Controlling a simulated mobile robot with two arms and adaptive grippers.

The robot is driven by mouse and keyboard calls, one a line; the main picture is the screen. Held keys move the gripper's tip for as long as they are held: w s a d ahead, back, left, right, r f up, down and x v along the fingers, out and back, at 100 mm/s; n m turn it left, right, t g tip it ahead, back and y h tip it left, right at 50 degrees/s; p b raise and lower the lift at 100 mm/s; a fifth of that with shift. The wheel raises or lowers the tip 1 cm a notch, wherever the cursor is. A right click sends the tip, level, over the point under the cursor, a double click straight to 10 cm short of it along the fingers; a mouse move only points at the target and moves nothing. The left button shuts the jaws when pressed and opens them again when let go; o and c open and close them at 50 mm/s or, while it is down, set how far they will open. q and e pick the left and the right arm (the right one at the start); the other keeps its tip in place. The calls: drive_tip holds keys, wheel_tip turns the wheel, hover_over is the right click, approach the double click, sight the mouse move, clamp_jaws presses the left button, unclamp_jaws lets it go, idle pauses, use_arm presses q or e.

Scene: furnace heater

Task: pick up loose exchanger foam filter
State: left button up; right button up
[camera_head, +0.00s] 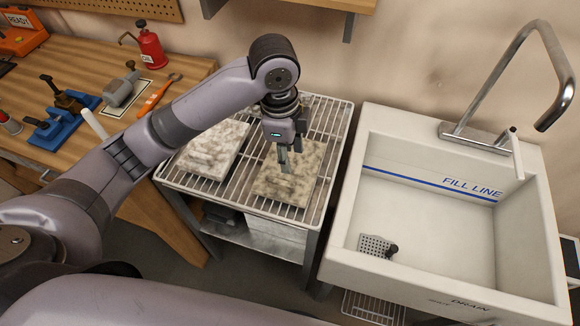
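The left slab (213,148) is pale grey-white with dark specks. The right slab (307,182) is browner and dirtier. I cannot tell from looks alone which is the loose exchanger filter. My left gripper (287,165) points down over the right slab, with its fingertips at or just above its top face. Its fingers look close together, and I cannot tell whether they grip anything. My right gripper is out of view.
A white sink (430,212) with a FILL LINE mark, a tall faucet (510,75) and a small drain strainer (376,245) stands at right. The wooden bench (75,60) at left holds a blue vise (60,125), a red can (151,48) and tools.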

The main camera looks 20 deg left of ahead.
use_arm(q)
wheel_tip(320, 180, up, 3)
drive_tip(key=w+a+y, duration=0.1)
drive_tip(key=a, duration=0.1)
drive_tip(key=p, duration=0.2)
hover_over(281, 182)
drive_tip(key=shift+m, duration=0.4)
drive_tip(key=f, duration=1.1)
drive_tip(key=shift+w+a+f, duration=0.15)
drive_tip(key=shift+w+f, duration=0.05)
drive_tip(key=shift+f, duration=0.15)
drive_tip(key=f, duration=0.1)
drive_tip(key=f+p, duration=0.2)
drive_tip(key=f, duration=0.1)
drive_tip(key=shift+s, duration=0.25)
drive_tip(key=shift+f, duration=0.6)
drive_tip(key=shift+w, duration=0.1)
drive_tip(key=shift+c, duration=0.4)
clamp_jaws()
